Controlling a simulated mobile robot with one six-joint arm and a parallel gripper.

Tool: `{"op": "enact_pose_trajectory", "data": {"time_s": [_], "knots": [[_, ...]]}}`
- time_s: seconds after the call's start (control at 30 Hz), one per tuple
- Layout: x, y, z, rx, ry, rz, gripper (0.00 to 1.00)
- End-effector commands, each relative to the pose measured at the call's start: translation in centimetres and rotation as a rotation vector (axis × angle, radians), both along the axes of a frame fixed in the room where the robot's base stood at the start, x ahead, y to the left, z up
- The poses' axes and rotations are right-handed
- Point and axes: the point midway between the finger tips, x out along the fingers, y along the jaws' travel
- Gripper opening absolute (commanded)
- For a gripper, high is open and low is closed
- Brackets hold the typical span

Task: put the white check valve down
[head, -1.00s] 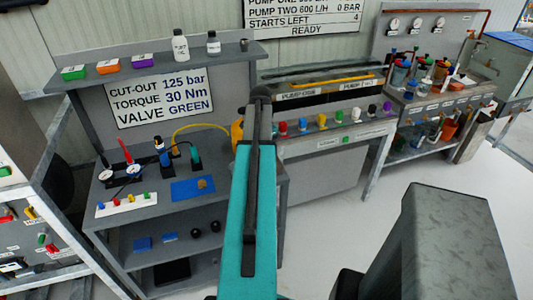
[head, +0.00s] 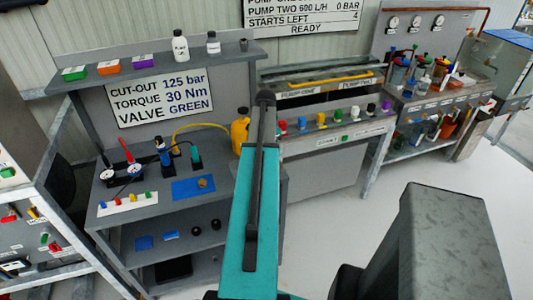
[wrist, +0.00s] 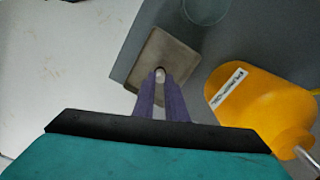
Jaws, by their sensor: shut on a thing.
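In the wrist view my gripper (wrist: 160,80) has its two purple-grey fingers close together on the small whitish check valve (wrist: 160,73). Only the valve's tip shows between the fingertips; the rest is hidden. It appears over a tan square tray (wrist: 178,50) at the edge of a grey surface (wrist: 225,45). I cannot tell whether the valve touches the tray. In the head view my teal arm hides the gripper and the held valve.
A yellow jug (wrist: 255,105) stands close to the right of my gripper; it also shows in the head view (head: 239,134). A clear round vessel (wrist: 205,8) is beyond the tray. The pump bench (head: 320,155) carries a row of coloured parts. Pale floor (wrist: 60,55) lies left.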

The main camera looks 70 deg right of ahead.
Motion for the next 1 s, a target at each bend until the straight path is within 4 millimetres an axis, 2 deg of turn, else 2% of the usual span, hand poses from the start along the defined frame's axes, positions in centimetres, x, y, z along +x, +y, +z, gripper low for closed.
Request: {"op": "enact_pose_trajectory", "data": {"time_s": [0.2, 0.43, 0.47, 0.57, 1.0], "knots": [[0.0, 0.0, -1.2, 0.000, 0.000, 0.001, 0.00], [0.1, 0.0, -1.4, 0.000, 0.000, 0.001, 0.00], [0.1, 0.0, -1.4, 0.000, 0.000, 0.001, 0.13], [0.1, 0.0, -1.4, 0.000, 0.000, 0.001, 0.30], [0.1, 0.0, -1.1, -0.001, 0.000, 0.002, 0.30]]}}
